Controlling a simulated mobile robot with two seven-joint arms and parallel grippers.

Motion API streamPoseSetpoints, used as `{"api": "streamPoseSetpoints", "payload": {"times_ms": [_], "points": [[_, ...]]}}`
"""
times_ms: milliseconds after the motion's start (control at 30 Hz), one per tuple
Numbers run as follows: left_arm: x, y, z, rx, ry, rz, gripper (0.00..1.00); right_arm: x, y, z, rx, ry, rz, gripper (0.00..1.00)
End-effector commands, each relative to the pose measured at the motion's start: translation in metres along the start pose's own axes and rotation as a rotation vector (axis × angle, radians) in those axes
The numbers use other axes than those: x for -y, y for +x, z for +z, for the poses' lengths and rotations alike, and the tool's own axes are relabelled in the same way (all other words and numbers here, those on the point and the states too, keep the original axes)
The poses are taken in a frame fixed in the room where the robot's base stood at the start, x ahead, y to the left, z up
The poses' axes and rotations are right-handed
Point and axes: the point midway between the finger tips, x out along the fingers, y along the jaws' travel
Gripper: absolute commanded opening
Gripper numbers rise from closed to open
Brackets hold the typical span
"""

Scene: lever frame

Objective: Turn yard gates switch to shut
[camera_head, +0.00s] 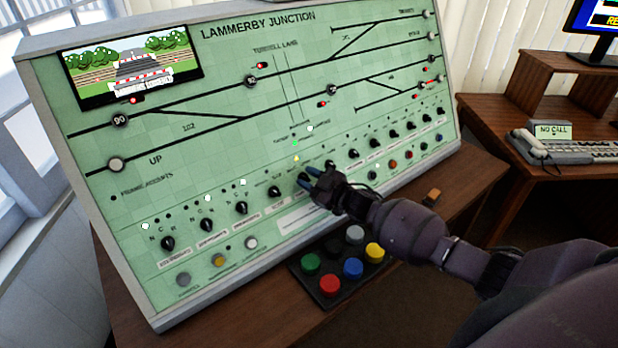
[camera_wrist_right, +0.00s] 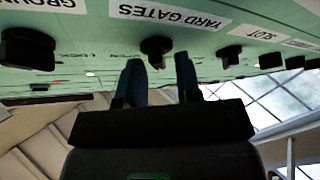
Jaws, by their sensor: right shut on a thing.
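The yard gates switch (camera_wrist_right: 156,46) is a small black rotary knob on the sloping green panel (camera_head: 150,192). In the right wrist view, which looks upside down, its white label (camera_wrist_right: 180,14) reads YARD GATES. My right gripper (camera_head: 309,181) reaches the lower middle of the panel from the right. My left gripper is not in view.
Similar black knobs stand close on both sides, one (camera_wrist_right: 27,48) by the GROUND label and one (camera_wrist_right: 229,55) by another label. A black box of coloured push buttons (camera_head: 330,288) sits on the desk below my right wrist. A telephone (camera_head: 545,150) is on the right desk.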

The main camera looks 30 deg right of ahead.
Motion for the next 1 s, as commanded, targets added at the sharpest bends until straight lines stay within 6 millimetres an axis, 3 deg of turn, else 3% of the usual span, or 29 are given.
{"api": "streamPoseSetpoints", "payload": {"times_ms": [733,767,800,1000], "points": [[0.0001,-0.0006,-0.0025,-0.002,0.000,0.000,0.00,-0.0003,0.0004,-0.0005,-0.001,-0.075,-0.047,0.08],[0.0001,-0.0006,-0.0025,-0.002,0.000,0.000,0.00,-0.0003,0.0004,-0.0005,-0.001,-0.075,-0.047,0.35],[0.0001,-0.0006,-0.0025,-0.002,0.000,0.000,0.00,-0.0003,0.0004,-0.0005,-0.001,-0.075,-0.047,0.38],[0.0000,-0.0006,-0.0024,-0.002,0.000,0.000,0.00,-0.0001,0.0003,-0.0004,-0.001,-0.074,-0.047,0.38]]}}
